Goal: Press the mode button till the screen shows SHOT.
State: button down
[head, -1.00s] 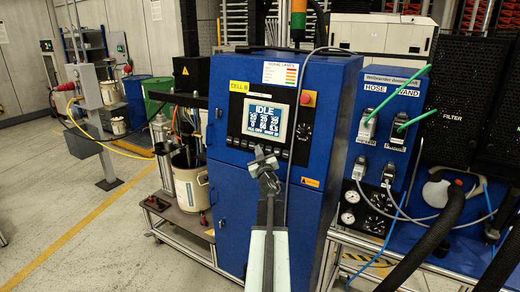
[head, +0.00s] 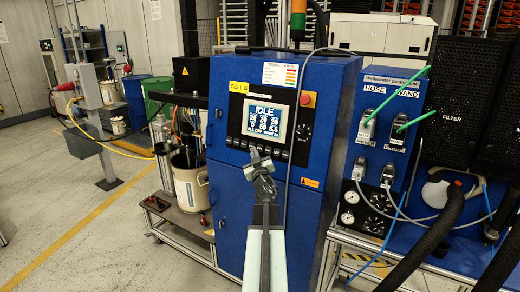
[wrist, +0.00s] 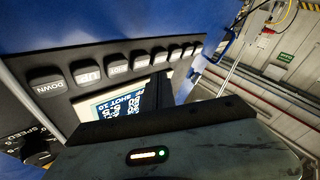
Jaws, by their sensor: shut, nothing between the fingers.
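The screen (head: 264,121) on the blue cabinet reads IDLE at the top, with rows of numbers below and small text along its bottom edge. A row of dark buttons (head: 236,143) runs under the screen. My gripper (head: 257,156) is shut and empty, its tip at or just in front of the middle of that row; I cannot tell whether it touches. In the wrist view the button row (wrist: 115,68) appears upside down, with DOWN and UP readable. The other labels are too small or hidden. My gripper (wrist: 160,120) covers part of the screen (wrist: 118,103) there.
A red stop button (head: 307,98) and a dark dial (head: 303,131) sit right of the screen. A grey cable (head: 291,170) hangs down the cabinet front. The HOSE and WAND panel (head: 385,120) stands to the right. A bucket (head: 190,188) stands on a cart at left.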

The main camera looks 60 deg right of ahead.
jog(key=a, duration=0.3)
jog(key=shift+a+r, duration=0.3)
jog(key=shift+r, duration=0.05)
dwell(0.4)
